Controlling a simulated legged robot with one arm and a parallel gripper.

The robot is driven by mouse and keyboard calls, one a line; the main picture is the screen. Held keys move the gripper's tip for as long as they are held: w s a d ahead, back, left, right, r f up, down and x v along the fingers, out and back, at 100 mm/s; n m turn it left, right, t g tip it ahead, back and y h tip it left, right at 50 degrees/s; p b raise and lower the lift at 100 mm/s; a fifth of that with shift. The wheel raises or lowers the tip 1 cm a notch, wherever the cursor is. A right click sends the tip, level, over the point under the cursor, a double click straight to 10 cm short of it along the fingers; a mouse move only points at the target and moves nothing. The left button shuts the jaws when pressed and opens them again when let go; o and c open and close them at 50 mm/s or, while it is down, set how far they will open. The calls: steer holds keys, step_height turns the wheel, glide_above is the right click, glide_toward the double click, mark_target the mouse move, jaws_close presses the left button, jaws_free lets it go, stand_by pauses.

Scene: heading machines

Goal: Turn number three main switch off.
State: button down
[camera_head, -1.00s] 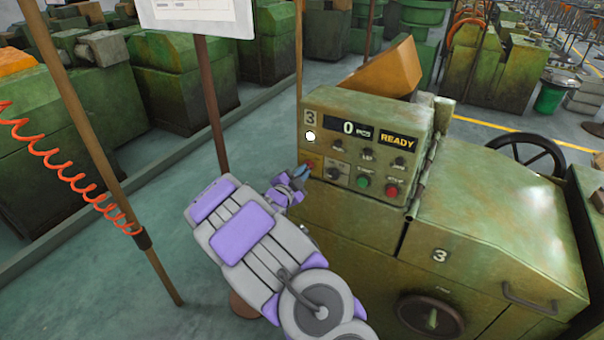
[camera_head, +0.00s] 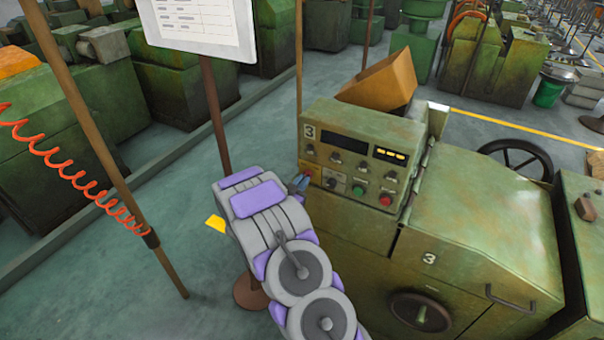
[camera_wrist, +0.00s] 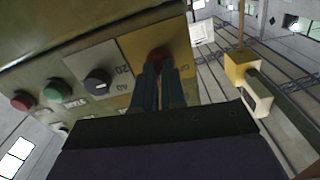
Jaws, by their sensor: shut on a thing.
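The number three machine's control panel (camera_head: 352,160) faces me in the head view, with a "3" plate at its upper left. Its main switch is a red knob (camera_wrist: 157,56) on a yellow plate (camera_wrist: 128,46), which also shows at the panel's lower left in the head view (camera_head: 312,172). My gripper (camera_wrist: 158,72) is shut on the red knob, its two blue fingers one on each side. The fingers hide much of the knob and part of the plate's lettering. The panel's display (camera_head: 344,145) is dark, and only small yellow marks show in the window beside it.
A black selector (camera_wrist: 97,81), a green button (camera_wrist: 54,90) and a red button (camera_wrist: 23,100) sit beside the switch. A brown post with a sign (camera_head: 200,25) stands behind my arm. A coiled orange hose (camera_head: 70,175) hangs at the left. Green floor lies between.

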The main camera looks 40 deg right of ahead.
steer(key=shift+a+n+p, duration=0.1)
steer(key=shift+n+p, duration=4.4)
steer(key=shift+n, duration=0.6)
steer(key=shift+w, duration=0.1)
steer(key=c, duration=1.2)
jaws_free()
steer(key=shift+w+a, duration=0.1)
steer(key=shift+a, duration=0.1)
